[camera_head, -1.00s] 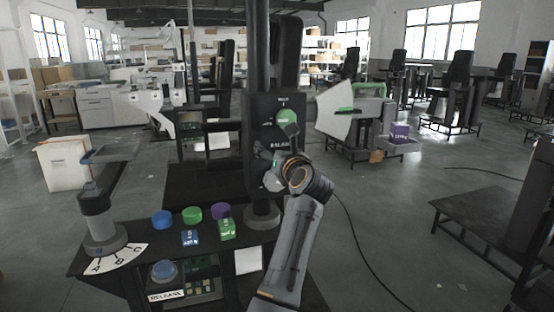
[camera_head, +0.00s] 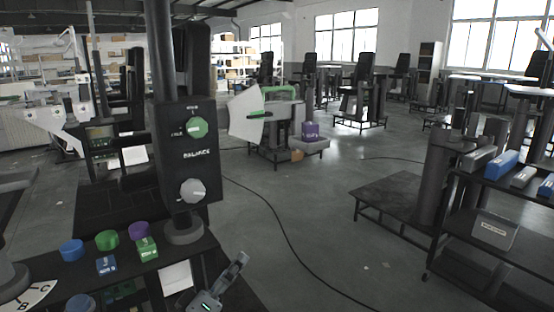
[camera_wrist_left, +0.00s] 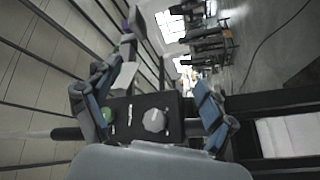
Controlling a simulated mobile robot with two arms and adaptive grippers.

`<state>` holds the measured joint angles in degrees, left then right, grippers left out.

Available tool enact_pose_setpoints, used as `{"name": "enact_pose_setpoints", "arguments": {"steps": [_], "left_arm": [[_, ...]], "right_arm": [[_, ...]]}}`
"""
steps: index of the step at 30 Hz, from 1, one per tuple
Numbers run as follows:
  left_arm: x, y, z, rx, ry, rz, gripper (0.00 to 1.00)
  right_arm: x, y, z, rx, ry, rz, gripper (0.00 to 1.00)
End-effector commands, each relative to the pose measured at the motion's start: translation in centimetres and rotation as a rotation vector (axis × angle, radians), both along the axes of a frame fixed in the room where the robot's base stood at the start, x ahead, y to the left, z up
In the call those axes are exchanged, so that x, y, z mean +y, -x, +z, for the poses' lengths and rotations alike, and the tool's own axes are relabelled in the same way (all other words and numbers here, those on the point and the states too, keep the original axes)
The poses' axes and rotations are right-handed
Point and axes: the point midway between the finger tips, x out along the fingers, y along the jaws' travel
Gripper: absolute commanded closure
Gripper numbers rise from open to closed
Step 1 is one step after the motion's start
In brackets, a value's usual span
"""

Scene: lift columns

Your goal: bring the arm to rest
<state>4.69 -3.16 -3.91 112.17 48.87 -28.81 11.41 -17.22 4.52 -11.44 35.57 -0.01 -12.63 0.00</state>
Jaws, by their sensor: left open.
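My left gripper (camera_head: 222,286) is low in the head view, partly cut off by the bottom edge, in front of the lift column and right of the bench. In the left wrist view its two blue-padded fingers (camera_wrist_left: 150,82) are spread wide with nothing between them. The black control panel (camera_head: 173,166) on the column carries a green knob (camera_head: 194,128) and a pale grey knob (camera_head: 192,191). In the wrist view the panel (camera_wrist_left: 131,127) shows beyond the fingers, apart from them. My right gripper is in neither view.
Blue (camera_head: 72,250), green (camera_head: 107,240) and purple (camera_head: 138,231) round pieces sit on the bench (camera_head: 50,263), with a blue and a green block nearby. A cable (camera_head: 283,225) runs over the floor. A low dark platform (camera_head: 392,196) stands right.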

Motion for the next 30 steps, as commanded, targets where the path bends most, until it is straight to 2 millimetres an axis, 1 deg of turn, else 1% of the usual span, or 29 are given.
{"name": "enact_pose_setpoints", "arguments": {"steps": [1, 2, 3, 5, 6, 8, 9, 11, 12, 15, 21, 26, 27, 30], "left_arm": [[-0.5, 2.4, -3.5, 0.068, -0.136, -0.033, 0.16], [-0.6, 3.7, -5.3, 0.108, -0.216, -0.052, 0.16], [-0.7, 5.6, -7.8, 0.165, -0.319, -0.078, 0.16], [-0.3, 8.5, -11.3, 0.252, -0.465, -0.116, 0.16], [0.2, 10.6, -13.5, 0.311, -0.558, -0.14, 0.16], [1.1, 13.7, -16.2, 0.398, -0.684, -0.173, 0.16], [1.9, 15.6, -17.7, 0.452, -0.758, -0.192, 0.16], [3.0, 18.2, -19.4, 0.524, -0.848, -0.217, 0.16], [3.7, 19.7, -20.3, 0.569, -0.899, -0.232, 0.16], [5.4, 23.2, -21.9, 0.665, -1.007, -0.262, 0.16], [8.6, 29.0, -23.5, 0.83, -1.166, -0.308, 0.16], [11.0, 33.3, -23.9, 0.954, -1.27, -0.338, 0.16], [10.8, 32.6, -25.0, 0.951, -1.264, -0.34, 0.16], [10.6, 32.0, -27.3, 0.958, -1.262, -0.347, 0.16]], "right_arm": [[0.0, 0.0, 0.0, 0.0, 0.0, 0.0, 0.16], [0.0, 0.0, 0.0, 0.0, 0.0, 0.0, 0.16], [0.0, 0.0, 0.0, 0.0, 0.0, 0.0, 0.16], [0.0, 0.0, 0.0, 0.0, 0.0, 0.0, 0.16], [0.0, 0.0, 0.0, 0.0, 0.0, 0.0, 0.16], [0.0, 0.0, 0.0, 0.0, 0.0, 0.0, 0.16], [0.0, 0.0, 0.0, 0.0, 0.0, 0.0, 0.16], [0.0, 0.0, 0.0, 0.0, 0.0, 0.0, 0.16], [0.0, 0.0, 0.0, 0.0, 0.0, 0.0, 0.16], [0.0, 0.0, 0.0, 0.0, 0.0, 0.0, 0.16], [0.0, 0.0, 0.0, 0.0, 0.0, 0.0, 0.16], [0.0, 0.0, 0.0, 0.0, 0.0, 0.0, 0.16], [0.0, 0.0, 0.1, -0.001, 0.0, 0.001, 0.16], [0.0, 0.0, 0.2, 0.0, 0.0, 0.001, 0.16]]}}
